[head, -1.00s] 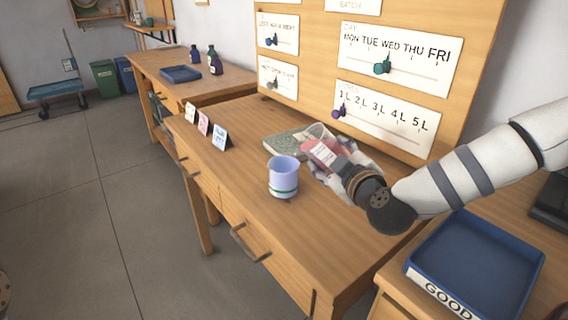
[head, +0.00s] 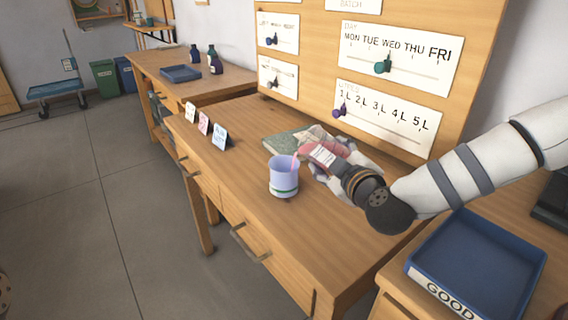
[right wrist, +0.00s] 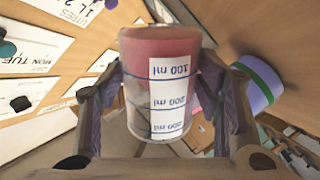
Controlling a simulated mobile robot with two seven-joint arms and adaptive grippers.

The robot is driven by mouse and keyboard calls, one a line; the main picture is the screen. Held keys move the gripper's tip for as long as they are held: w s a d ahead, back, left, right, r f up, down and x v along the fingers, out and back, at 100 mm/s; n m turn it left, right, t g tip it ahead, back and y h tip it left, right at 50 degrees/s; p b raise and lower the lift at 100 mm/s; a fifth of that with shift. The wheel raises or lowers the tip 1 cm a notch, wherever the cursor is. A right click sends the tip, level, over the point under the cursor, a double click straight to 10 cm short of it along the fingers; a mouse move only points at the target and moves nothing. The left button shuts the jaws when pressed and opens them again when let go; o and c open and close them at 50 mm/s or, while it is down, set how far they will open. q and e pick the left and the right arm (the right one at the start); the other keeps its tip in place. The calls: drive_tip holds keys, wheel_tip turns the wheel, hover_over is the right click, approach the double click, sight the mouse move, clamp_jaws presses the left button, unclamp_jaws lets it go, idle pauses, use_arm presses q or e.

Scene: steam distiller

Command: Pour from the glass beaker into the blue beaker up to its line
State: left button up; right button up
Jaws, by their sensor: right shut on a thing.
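The glass beaker (head: 319,151) holds pink liquid and is tipped steeply left, its mouth over the blue beaker. A thin pink stream (head: 294,161) runs from it into the blue beaker (head: 284,175), which stands upright on the desk with a green line around its lower part. The level inside the blue beaker cannot be seen. My right gripper (head: 330,163) is shut around the glass beaker. In the right wrist view the glass beaker (right wrist: 136,90) sits between both fingers, its ml label showing, with the blue beaker (right wrist: 258,84) beyond at right. My left gripper is not in view.
A green book-like slab (head: 283,143) lies behind the beakers. Small cards (head: 204,124) stand at the desk's left. A blue GOOD tray (head: 478,262) is at the lower right. The board with sliders (head: 385,100) rises behind. The desk's front left is clear.

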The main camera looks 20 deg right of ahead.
drive_tip(key=shift+r, duration=0.45)
drive_tip(key=shift+f, duration=0.3)
drive_tip(key=shift+r, duration=0.35)
drive_tip(key=shift+f, duration=0.25)
drive_tip(key=shift+r, duration=0.25)
drive_tip(key=shift+f, duration=0.15)
